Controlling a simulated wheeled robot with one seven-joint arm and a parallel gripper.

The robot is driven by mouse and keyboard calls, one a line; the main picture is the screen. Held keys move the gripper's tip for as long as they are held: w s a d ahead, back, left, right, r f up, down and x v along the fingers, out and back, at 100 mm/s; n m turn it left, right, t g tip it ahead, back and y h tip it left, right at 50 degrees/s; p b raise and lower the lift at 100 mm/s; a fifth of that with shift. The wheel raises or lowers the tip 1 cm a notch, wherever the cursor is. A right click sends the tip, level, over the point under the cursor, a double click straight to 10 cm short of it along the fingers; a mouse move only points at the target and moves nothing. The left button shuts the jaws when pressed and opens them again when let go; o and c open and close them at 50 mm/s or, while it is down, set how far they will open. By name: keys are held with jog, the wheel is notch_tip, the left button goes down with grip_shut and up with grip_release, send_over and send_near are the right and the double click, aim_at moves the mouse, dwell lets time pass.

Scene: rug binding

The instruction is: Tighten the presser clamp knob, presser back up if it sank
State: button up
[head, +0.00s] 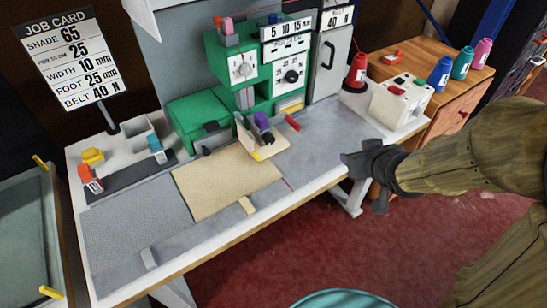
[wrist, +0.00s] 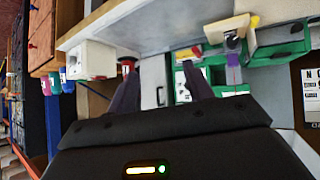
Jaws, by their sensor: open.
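The green binding machine (head: 188,120) stands at the back of the white table. Its presser area has a purple knob-like part (head: 262,120) beside a cream block (head: 262,146) and a red lever (head: 293,123). I cannot tell for sure which part is the clamp knob, or whether the presser has sunk. In the wrist view a purple part (wrist: 232,59) shows under the cream block (wrist: 228,29). My gripper (head: 362,182) is at the table's front right edge, apart from the machine. It is open and empty, its two dark fingers spread in the wrist view (wrist: 160,90).
A tan rug piece (head: 215,185) lies on the table. A red thread cone (head: 355,72) and a white box (head: 400,98) stand at the back right. A wooden cabinet (head: 450,90) with coloured spools is further right. A job card (head: 70,58) stands at left. The grey tabletop (head: 325,135) near my gripper is clear.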

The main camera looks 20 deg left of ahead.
jog(key=s+a+f+n+y+b, duration=0.1)
jog(key=a+f+n+y+b, duration=0.1)
jog(key=a, duration=0.3)
jog(key=a+f+n+y+b, duration=0.2)
jog(key=a+y+b, duration=0.2)
jog(key=a+b, duration=0.1)
jog(key=shift+s+a+n+y, duration=0.3)
jog(key=shift+s+a+n, duration=0.1)
jog(key=shift+a, duration=0.1)
jog(key=shift+w+a+p, duration=0.1)
jog(key=shift+a+p, duration=0.05)
jog(key=shift+p, duration=0.35)
jog(key=p, duration=0.7)
send_near(272, 141)
jog(key=x, duration=0.9)
jog(key=shift+r, duration=0.1)
